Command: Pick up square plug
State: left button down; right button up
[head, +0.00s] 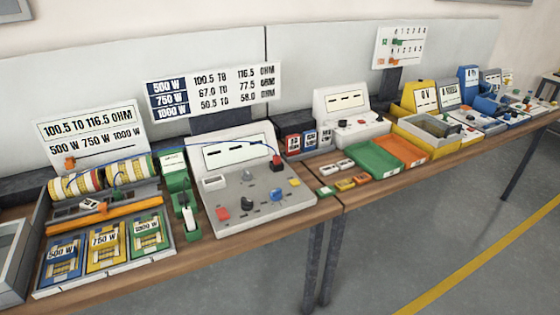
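No part labelled as a square plug shows, and I cannot tell for sure which small part it is. A red block (276,162) at the right edge of the grey console (252,212) meets the end of a thin blue wire. A small blue block (275,194) and a red block (222,214) sit on the console's sloped top. A small orange block (69,162) is at the lower edge of the left sign. Small white, yellow and orange pieces (345,184) lie on the table right of the console. Neither of my grippers is in view.
A long wooden table (290,222) runs along the wall. A holder (104,258) with 500 W, 750 W and 1000 W packs stands left. Green (374,160) and orange (401,149) trays lie mid-table, beside a yellow bin (426,146). The floor in front is clear.

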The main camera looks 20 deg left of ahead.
aim_at(275, 160)
jog(key=u, duration=1.9)
jog(key=i+l+z, duration=0.1)
jog(key=i+l, duration=0.15)
jog(key=l, duration=0.25)
jog(key=i+l+z, duration=0.15)
jog(key=l, duration=0.3)
jog(key=i+l+z, duration=0.1)
jog(key=i+l, duration=0.25)
jog(key=l, duration=0.1)
